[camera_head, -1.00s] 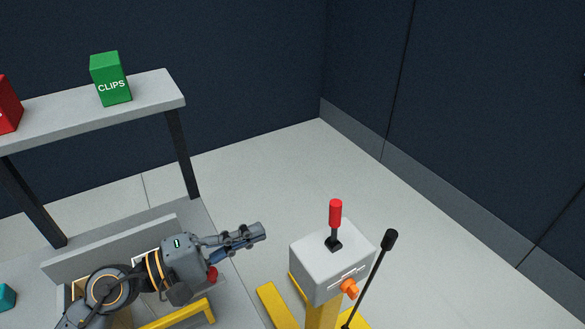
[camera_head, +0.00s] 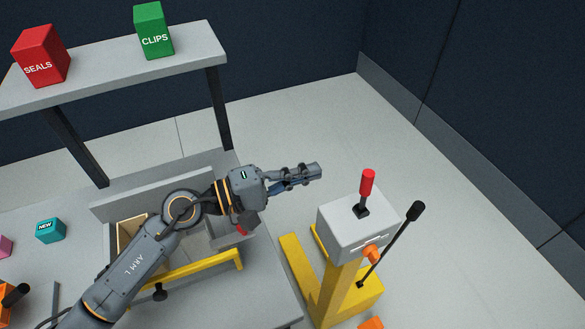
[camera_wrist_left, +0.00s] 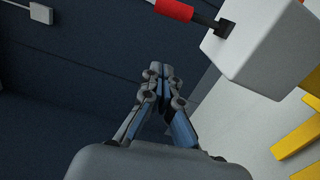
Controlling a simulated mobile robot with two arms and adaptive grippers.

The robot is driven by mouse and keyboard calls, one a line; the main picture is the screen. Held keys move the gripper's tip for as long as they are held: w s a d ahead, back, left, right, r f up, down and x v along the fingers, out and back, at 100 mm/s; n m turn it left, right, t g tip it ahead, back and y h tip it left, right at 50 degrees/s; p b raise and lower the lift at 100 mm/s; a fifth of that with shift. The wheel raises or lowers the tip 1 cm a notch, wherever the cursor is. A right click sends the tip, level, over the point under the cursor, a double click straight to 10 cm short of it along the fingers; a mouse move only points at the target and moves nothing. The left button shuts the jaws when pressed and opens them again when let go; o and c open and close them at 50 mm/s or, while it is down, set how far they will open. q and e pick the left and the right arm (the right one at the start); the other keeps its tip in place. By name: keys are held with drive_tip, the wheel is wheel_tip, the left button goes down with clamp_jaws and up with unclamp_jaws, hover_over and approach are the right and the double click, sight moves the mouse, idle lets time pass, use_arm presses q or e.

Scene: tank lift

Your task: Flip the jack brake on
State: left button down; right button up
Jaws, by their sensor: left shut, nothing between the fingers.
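The jack is yellow with a grey box (camera_head: 357,222) on top. A red-handled lever (camera_head: 367,183) stands up from the box, leaning slightly right. An orange knob (camera_head: 371,253) sits on the box's front face, and a black-tipped rod (camera_head: 400,236) rises beside it. I cannot tell which of these is the brake. My left gripper (camera_head: 318,171) is shut and empty, left of the red lever and apart from it. In the left wrist view the shut fingertips (camera_wrist_left: 160,72) lie below the red handle (camera_wrist_left: 174,9) and left of the grey box (camera_wrist_left: 262,42). My right gripper is not in view.
A shelf (camera_head: 190,50) at the back left holds a red SEALS box (camera_head: 41,55) and a green CLIPS box (camera_head: 153,31). A teal NEW box (camera_head: 50,230) lies on the bench at left. Free floor (camera_head: 300,120) lies behind the jack.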

sight(364, 191)
use_arm(q)
drive_tip(key=d+p, duration=0.1)
drive_tip(key=d, duration=0.1)
drive_tip(key=d+p, duration=0.1)
drive_tip(key=d, duration=0.1)
drive_tip(key=s+d+p, duration=0.1)
drive_tip(key=d+p, duration=0.1)
drive_tip(key=shift+r, duration=0.3)
drive_tip(key=shift+s+d, duration=0.3)
drive_tip(key=shift+s, duration=0.25)
drive_tip(key=shift+f, duration=0.1)
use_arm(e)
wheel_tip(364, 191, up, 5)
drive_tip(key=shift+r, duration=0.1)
use_arm(q)
drive_tip(key=shift+w, duration=0.1)
